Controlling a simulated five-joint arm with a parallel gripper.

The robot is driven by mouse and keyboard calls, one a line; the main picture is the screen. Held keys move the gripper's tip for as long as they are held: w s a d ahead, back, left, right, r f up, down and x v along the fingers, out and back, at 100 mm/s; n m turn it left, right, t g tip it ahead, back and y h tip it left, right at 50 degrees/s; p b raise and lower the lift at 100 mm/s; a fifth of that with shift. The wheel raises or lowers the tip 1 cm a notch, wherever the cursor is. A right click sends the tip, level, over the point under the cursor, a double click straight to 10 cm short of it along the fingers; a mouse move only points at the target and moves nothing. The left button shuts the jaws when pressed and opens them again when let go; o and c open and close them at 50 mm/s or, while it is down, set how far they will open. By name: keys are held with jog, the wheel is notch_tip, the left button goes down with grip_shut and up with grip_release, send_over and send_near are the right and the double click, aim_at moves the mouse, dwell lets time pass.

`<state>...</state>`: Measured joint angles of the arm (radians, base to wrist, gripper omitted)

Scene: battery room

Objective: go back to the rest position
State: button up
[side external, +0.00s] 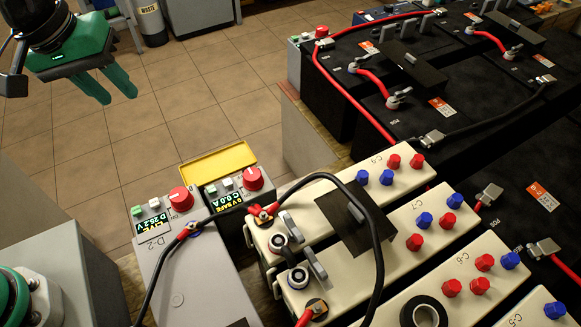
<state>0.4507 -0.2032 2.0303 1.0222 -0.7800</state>
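My gripper (117,96) is at the upper left in the side external view. It has a green body and two green fingers, and it hangs over the tiled floor. The fingers point down and to the right with a gap between them. Nothing shows between them, so it is open and empty. It is apart from the boxes and batteries in view.
Cream battery cases (331,205) with red and blue caps fill the lower right. Black batteries (365,85) with red and black cables stand behind. A grey unit (178,265) with a red knob is at lower centre. Tiled floor (215,75) lies clear near my gripper.

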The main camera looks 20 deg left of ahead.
jog(key=s+a+f+m+t, duration=0.1)
jog(key=s+a+m, duration=0.1)
jog(key=s+a, duration=0.2)
jog(key=s+a+f+m+t+y, duration=0.1)
jog(key=s+a, duration=0.4)
jog(key=a, duration=0.6)
jog(key=shift+s+a+f+m+t, duration=0.2)
jog(key=shift+s+f+m+t, duration=0.1)
jog(key=shift+f+m, duration=0.15)
